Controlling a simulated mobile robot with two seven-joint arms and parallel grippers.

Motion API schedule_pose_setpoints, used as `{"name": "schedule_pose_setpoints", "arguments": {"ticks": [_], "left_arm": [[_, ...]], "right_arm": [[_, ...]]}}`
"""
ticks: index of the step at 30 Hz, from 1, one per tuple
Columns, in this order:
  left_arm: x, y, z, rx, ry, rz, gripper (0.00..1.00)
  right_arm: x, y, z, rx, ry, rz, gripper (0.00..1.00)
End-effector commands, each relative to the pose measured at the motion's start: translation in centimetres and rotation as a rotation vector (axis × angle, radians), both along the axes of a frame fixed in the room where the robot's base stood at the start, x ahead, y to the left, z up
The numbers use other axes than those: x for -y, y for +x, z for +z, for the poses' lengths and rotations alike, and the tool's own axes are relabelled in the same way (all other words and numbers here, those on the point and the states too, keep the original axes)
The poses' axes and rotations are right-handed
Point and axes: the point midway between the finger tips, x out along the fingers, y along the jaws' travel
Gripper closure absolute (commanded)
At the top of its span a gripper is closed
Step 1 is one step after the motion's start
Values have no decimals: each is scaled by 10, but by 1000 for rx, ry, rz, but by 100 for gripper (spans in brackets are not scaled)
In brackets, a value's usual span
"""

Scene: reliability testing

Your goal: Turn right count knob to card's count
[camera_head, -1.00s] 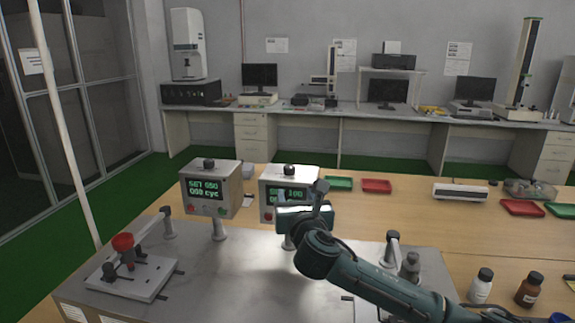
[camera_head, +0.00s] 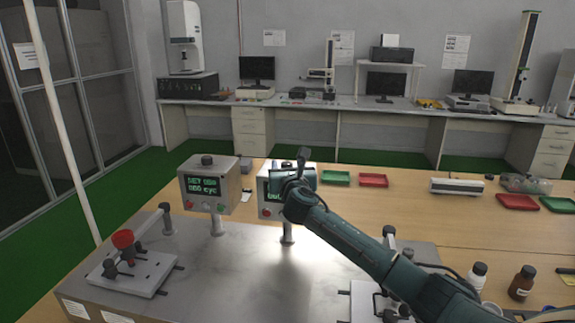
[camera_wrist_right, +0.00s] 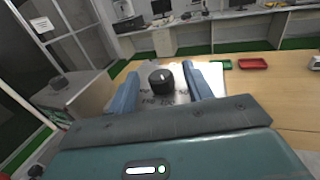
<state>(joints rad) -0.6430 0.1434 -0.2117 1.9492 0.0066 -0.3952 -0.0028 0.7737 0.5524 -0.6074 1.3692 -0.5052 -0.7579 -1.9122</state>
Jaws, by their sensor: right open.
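The right counter box (camera_head: 270,203) stands on a short post on the grey bench plate; my right gripper (camera_head: 302,168) covers most of its front and its top in the head view. In the right wrist view the black count knob (camera_wrist_right: 161,82) with a white mark sits on the box's light top face (camera_wrist_right: 176,72). The open blue fingers of my right gripper (camera_wrist_right: 160,74) stand on both sides of the knob, with gaps showing. The left counter box (camera_head: 208,186) shows a green display and has its own black knob (camera_head: 207,160). I cannot make out the card's count. My left gripper is out of view.
A fixture with a red cap (camera_head: 122,239) stands at the left of the bench plate (camera_head: 235,265). Red tray (camera_head: 373,180) and green tray (camera_head: 335,177) lie behind on the wooden table. Brown bottle (camera_head: 521,283) and white bottle (camera_head: 477,274) stand at right.

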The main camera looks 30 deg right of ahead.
Motion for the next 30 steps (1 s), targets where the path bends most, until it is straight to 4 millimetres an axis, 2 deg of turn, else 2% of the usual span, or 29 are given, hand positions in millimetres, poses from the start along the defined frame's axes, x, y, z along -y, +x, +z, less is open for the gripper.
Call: {"name": "schedule_pose_setpoints", "arguments": {"ticks": [12, 28, 30], "left_arm": [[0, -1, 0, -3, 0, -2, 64], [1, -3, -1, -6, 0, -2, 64], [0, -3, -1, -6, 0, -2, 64]], "right_arm": [[2, 5, 0, 0, 0, 1, 50], [2, 5, 0, 0, 0, 1, 94], [2, 5, 0, -1, 0, 0, 94]]}}
